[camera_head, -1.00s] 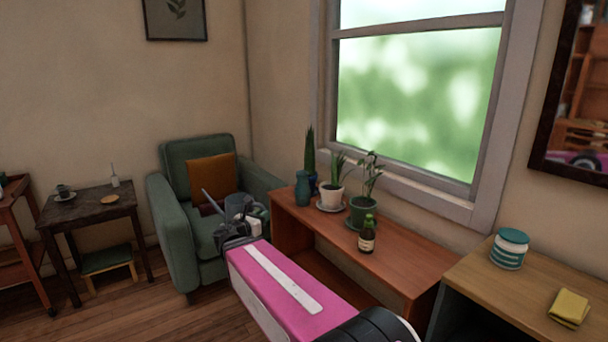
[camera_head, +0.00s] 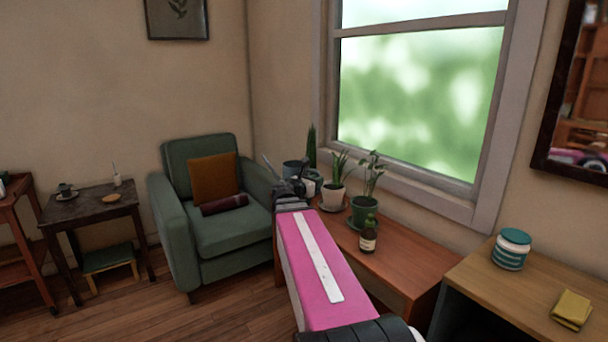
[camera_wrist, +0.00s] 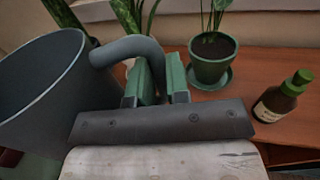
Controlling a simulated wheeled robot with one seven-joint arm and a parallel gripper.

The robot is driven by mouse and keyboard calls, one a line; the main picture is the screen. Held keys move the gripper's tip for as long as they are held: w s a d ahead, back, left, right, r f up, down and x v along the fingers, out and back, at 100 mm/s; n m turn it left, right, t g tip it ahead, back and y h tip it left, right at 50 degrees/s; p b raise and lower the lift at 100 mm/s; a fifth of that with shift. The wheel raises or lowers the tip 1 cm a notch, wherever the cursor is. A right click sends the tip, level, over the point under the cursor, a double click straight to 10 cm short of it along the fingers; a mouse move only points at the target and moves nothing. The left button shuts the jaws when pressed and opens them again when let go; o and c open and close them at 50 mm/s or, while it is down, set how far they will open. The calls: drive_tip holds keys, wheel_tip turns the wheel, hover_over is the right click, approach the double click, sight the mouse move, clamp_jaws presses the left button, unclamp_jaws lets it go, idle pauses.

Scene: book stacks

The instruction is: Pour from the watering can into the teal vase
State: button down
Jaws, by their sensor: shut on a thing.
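The dark grey watering can (camera_head: 292,169) is held up near the left end of the window bench, its spout pointing to the upper left. In the wrist view the can (camera_wrist: 38,92) fills the left side, its wide mouth open upward. My gripper (camera_wrist: 158,80) is shut on the can's curved handle, with green pads on both sides of it. My gripper (camera_head: 298,189) also shows in the head view at the end of my pink arm. I cannot see the teal vase in either current view; in the head view the can and gripper cover where it stood. No water shows.
On the wooden bench (camera_head: 395,262) stand a plant in a white pot (camera_head: 333,198), a plant in a green pot (camera_head: 362,210), a tall spiky plant (camera_head: 311,146) and a brown bottle (camera_head: 368,237). A green armchair (camera_head: 173,238) is left of the bench.

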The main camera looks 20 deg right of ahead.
drive_tip(key=s+d+r+g, duration=0.1)
drive_tip(key=s+d+r, duration=0.1)
drive_tip(key=d, duration=0.5)
drive_tip(key=s+d+r+m+h, duration=0.1)
drive_tip(key=s+d+r, duration=0.1)
drive_tip(key=d+r, duration=0.3)
drive_tip(key=s+d+r+m+g, duration=0.1)
drive_tip(key=d+r, duration=0.3)
drive_tip(key=d, duration=0.5)
drive_tip(key=shift+s+g, duration=0.3)
drive_tip(key=shift+s, duration=0.6)
drive_tip(key=shift+w+a, duration=0.1)
drive_tip(key=shift+a, duration=0.05)
drive_tip(key=shift+w+a+r+n+h, duration=0.1)
drive_tip(key=shift+w+a+n+h, duration=0.15)
drive_tip(key=shift+w+n, duration=0.35)
drive_tip(key=shift+w+a+n+h, duration=0.1)
drive_tip(key=shift+w+n+h, duration=0.15)
drive_tip(key=shift+n, duration=0.65)
drive_tip(key=shift+w+a+n+p, duration=0.3)
drive_tip(key=shift+w+n, duration=0.2)
drive_tip(key=shift+n, duration=0.1)
drive_tip(key=shift+w+a+r+n+p, duration=0.3)
drive_tip(key=shift+w+n+p, duration=0.15)
drive_tip(key=shift+w, duration=0.1)
drive_tip(key=shift+w+a+r+n+p, duration=0.2)
drive_tip(key=shift+w+r+n+p, duration=0.1)
drive_tip(key=shift+w+n, duration=0.2)
